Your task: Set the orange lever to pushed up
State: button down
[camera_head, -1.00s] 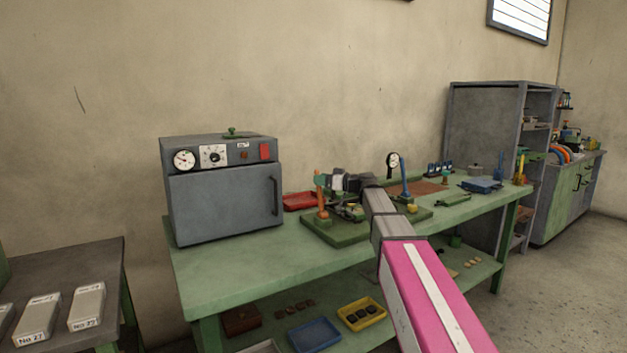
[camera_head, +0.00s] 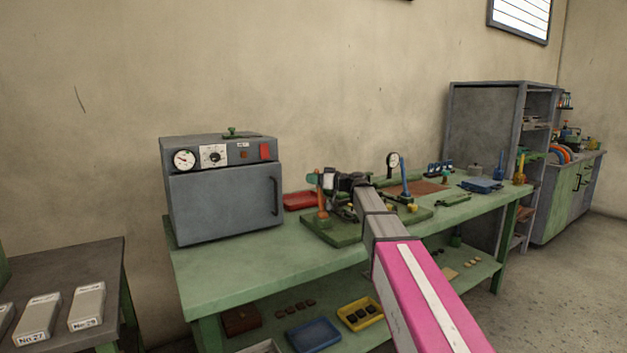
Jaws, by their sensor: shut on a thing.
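The orange lever (camera_head: 322,202) stands roughly upright on a dark green base plate (camera_head: 320,231) on the green workbench, right of the grey oven. My gripper (camera_head: 321,180) is at the lever's upper end, with a teal fingertip showing on its left side. It is shut on the lever, and its fingers partly hide the lever's top. My arm comes in from the lower right and covers part of the base plate and the mechanism beside the lever.
The grey oven (camera_head: 222,200) stands close on the left. A red tray (camera_head: 299,201) lies behind the lever. A blue upright lever (camera_head: 405,178) and a round gauge (camera_head: 393,162) stand to the right. The bench front (camera_head: 235,275) is clear.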

jog(key=shift+s+d, duration=0.1)
jog(key=shift+s, duration=0.05)
jog(key=shift+s+d+r+n+t+y, duration=0.25)
jog(key=shift+s+d+n+y, duration=0.2)
jog(key=shift+s, duration=0.25)
jog(key=s+d+f+n+g+y, duration=0.1)
jog(key=s+d+n+g+y, duration=0.2)
jog(key=s+d+n+y, duration=0.3)
jog(key=shift+s+f+n+y, duration=0.35)
jog(key=shift+s+n+y, duration=0.8)
jog(key=shift+s, duration=0.2)
jog(key=c, duration=1)
grip_release()
